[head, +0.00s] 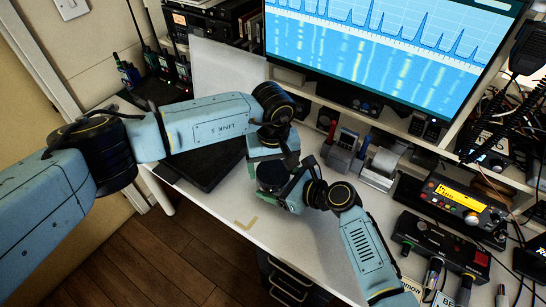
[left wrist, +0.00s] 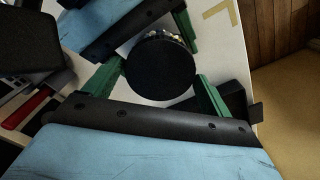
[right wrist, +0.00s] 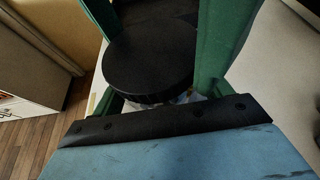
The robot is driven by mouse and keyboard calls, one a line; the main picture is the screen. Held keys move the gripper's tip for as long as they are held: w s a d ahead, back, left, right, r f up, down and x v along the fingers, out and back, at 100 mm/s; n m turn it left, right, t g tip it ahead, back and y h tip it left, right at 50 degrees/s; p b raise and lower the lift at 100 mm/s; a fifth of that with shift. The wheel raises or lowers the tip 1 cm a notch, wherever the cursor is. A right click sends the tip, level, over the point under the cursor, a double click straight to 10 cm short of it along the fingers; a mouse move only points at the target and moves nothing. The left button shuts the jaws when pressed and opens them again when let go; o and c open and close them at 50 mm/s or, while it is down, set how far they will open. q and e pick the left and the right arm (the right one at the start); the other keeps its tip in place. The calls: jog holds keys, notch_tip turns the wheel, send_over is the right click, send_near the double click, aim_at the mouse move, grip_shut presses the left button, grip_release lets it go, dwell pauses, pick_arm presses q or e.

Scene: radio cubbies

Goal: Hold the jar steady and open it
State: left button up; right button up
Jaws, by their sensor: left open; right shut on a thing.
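The jar's black round lid (left wrist: 160,65) faces the camera in the left wrist view. My left gripper (left wrist: 162,76) is open, with its green fingers on either side of the lid. I cannot tell whether they touch it. In the right wrist view the lid (right wrist: 150,60) shows from the side, with a sliver of the jar's lighter body (right wrist: 186,97) under it. My right gripper (head: 296,197) is shut on the jar below the lid. In the head view both grippers meet above the desk, the left one (head: 270,172) over the jar, and they hide most of it.
The white desk (head: 225,205) has bare room at its front left, near a tan corner mark (head: 246,223). Radios (head: 455,205) stand on the right, and a large monitor (head: 390,45) is at the back.

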pick_arm(q)
jog(key=shift+f, duration=0.15)
jog(key=c, duration=0.8)
jog(key=n, duration=0.7)
jog(key=shift+n, duration=0.3)
jog(key=n, duration=0.5)
jog(key=shift+n, duration=0.3)
jog(key=n, duration=0.3)
jog(key=shift+n, duration=0.4)
jog(key=n, duration=0.3)
jog(key=shift+n, duration=0.3)
